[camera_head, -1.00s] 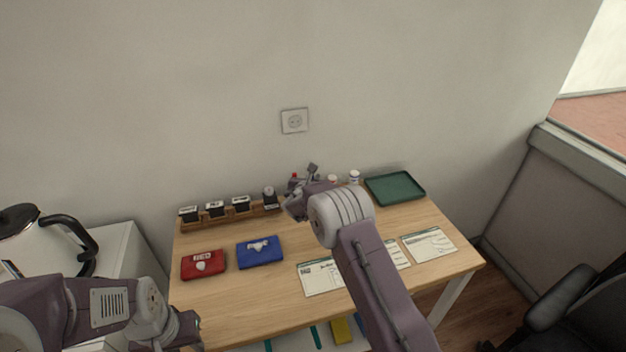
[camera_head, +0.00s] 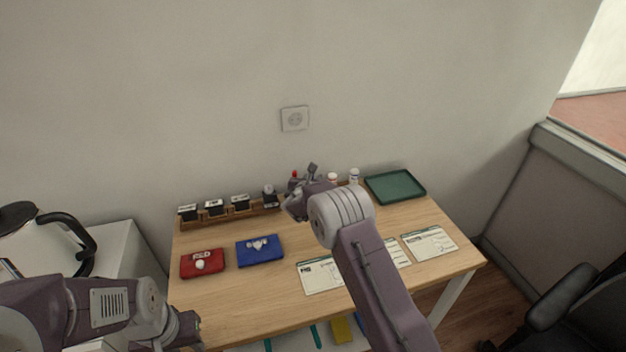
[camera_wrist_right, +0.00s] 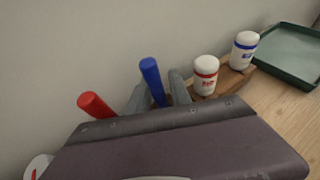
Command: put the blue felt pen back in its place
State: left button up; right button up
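The blue felt pen (camera_wrist_right: 151,78) stands close to upright in the right wrist view, its blue cap uppermost and its lower end hidden behind my gripper body. My right gripper (camera_wrist_right: 160,90) has one grey finger on each side of it, with a narrow gap visible on the right, so it looks open around the pen. In the head view my right gripper (camera_head: 300,198) is at the back of the wooden table, hiding the blue pen. A red pen (camera_wrist_right: 97,105) stands to the left. My left gripper (camera_head: 184,332) is low at the left, its fingers unclear.
Two white bottles, red-labelled (camera_wrist_right: 205,75) and blue-labelled (camera_wrist_right: 243,50), stand right of the pen. A green tray (camera_head: 395,187) lies at the back right. A rack of stamps (camera_head: 228,215), red pouch (camera_head: 203,270), blue pouch (camera_head: 260,254) and paper forms (camera_head: 429,243) share the table.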

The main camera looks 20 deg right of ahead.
jog(key=b+v, duration=0.1)
jog(key=v, duration=0.3)
jog(key=shift+v, duration=0.75)
jog(key=o, duration=0.5)
jog(key=shift+d, duration=0.2)
jog(key=shift+o, duration=0.2)
jog(key=shift+s+a, duration=0.1)
